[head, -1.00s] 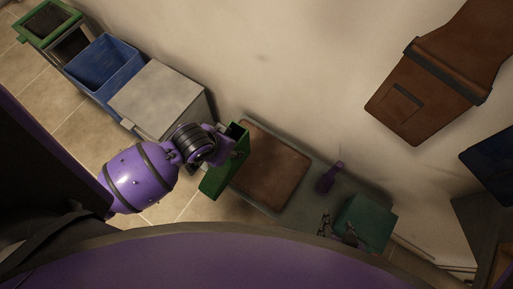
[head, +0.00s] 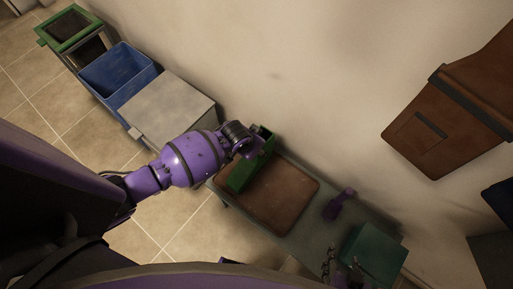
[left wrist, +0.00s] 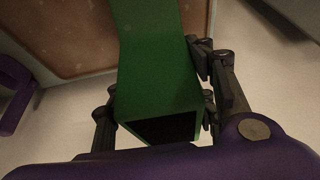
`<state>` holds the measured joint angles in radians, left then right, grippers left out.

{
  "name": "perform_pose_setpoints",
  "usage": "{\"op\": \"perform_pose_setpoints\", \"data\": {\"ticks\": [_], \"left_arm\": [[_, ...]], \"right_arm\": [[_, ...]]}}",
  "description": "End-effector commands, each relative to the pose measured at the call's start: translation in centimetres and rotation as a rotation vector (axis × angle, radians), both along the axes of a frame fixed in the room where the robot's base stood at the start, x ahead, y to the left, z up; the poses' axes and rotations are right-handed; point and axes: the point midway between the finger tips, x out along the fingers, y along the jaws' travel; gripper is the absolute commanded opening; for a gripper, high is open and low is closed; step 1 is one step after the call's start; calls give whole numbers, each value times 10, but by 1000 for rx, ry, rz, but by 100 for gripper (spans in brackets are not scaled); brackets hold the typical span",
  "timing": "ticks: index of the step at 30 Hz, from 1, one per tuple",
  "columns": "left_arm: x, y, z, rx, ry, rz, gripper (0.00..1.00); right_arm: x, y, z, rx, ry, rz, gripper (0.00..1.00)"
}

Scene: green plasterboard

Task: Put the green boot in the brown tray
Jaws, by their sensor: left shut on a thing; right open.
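The green boot (head: 246,174) is held in my left gripper (head: 258,150), over the left end of the brown tray (head: 289,207) in the head view. The left wrist view shows the boot (left wrist: 158,65) between the fingers of my left gripper (left wrist: 158,98), with its dark open end towards the camera. The tray (left wrist: 82,38) lies beyond it. I cannot tell whether the boot touches the tray. My right gripper (head: 342,262) is open and empty at the lower right, beside the teal box.
The tray lies on a grey table (head: 310,235). A purple boot-like object (head: 338,206) stands right of it, also seen in the left wrist view (left wrist: 14,92). A teal box (head: 374,252) is farther right. A grey box (head: 168,105) and blue bin (head: 118,72) stand left.

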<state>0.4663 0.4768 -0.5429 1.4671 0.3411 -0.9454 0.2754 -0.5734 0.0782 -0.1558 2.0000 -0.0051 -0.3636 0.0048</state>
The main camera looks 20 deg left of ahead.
Motion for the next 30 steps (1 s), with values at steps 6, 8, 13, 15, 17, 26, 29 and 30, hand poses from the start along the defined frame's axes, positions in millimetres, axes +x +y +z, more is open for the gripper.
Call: {"op": "perform_pose_setpoints", "data": {"ticks": [6, 8, 13, 15, 17, 26, 29, 30], "left_arm": [[2, -1, -9, -1, -5, -1, 0], [2, -1, -8, -1, -5, -1, 0], [1, -1, -11, -1, -4, 0, 0], [1, 0, -13, -1, -2, 0, 54], [1, 0, -12, -1, -3, 0, 61], [1, 0, -12, -1, -3, 0, 70], [1, 0, -10, 0, -3, -1, 70], [1, 0, -8, 0, -4, -1, 70]], "right_arm": [[4, 2, -1, 3, -4, 0, 48], [4, 2, -1, 3, -5, 0, 48], [3, 2, -3, 2, -1, 1, 48], [2, 2, -4, 2, 2, 1, 48], [1, 2, -5, 2, 4, 0, 48], [-7, 0, -8, 0, 18, 0, 48], [-9, -1, -7, -1, 20, -1, 48], [-8, -1, -6, -1, 18, -1, 48]]}}
